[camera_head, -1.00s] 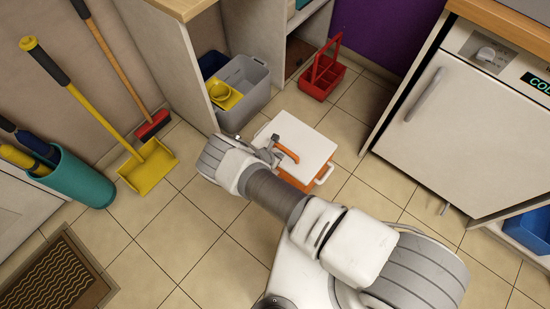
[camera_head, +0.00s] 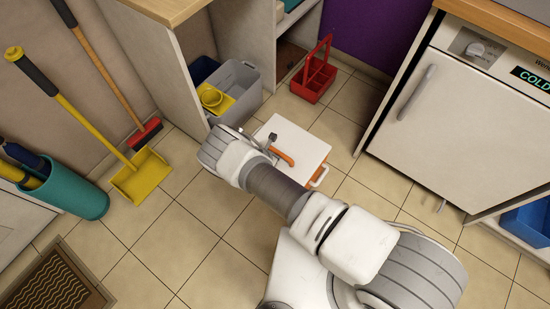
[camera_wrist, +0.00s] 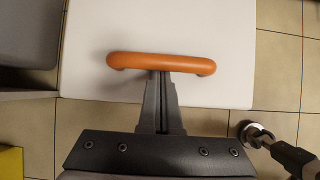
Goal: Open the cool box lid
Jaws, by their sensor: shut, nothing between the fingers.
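The cool box has a white lid (camera_head: 300,142) and orange lower parts, and stands on the tiled floor in the head view. An orange bar handle (camera_head: 283,154) lies across the lid, which looks closed. The lid (camera_wrist: 205,30) fills the upper middle of the wrist view, with its handle (camera_wrist: 160,64) running crosswise. My gripper (camera_wrist: 160,74) is shut and empty, its fingertips at the near edge of the handle's middle. I cannot tell whether they touch it or reach under it. In the head view my wrist hides part of the box.
A grey bin (camera_head: 240,88) and an open cabinet stand behind the box, with a red caddy (camera_head: 314,78) beyond. A white appliance (camera_head: 455,125) is at the right. A yellow dustpan (camera_head: 141,174) lies at the left.

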